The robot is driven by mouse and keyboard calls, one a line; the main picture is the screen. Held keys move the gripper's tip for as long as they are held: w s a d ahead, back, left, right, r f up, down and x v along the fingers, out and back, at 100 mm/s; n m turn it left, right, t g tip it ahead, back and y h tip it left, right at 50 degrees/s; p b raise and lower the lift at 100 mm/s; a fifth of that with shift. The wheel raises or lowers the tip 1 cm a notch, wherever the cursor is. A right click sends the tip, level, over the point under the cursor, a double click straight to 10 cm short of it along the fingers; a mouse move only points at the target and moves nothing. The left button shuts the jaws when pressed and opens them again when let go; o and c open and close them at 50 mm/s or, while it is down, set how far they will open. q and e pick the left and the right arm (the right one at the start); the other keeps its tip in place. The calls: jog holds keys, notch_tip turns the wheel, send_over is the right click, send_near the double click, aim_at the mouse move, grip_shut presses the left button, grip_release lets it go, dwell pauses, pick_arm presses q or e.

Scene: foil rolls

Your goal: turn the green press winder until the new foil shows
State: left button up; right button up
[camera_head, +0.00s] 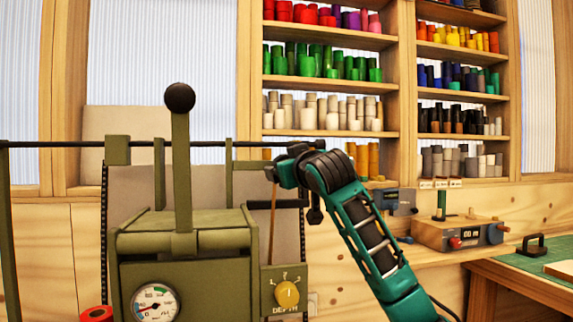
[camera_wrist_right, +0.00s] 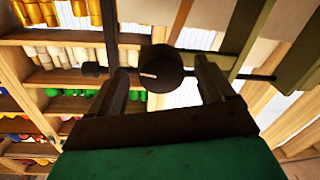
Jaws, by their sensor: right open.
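The green press (camera_head: 185,270) stands left in the head view, with a lever topped by a black ball, a gauge and a yellow depth dial. A thin dark rod (camera_head: 60,144) runs across its top. My teal right arm comes in from the right, with its gripper (camera_head: 280,168) by the rod's right end. In the right wrist view the jaws (camera_wrist_right: 161,82) are apart, with a dark round knob (camera_wrist_right: 160,62), seemingly the winder, in the gap between the fingertips. Contact cannot be told. The head view hides this knob behind the gripper. My left gripper is out of view.
Shelves (camera_head: 330,86) of coloured foil rolls stand behind. A red roll (camera_head: 97,314) lies at the press's lower left.

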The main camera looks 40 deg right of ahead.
jog(key=shift+x, duration=0.95)
jog(key=c, duration=1.1)
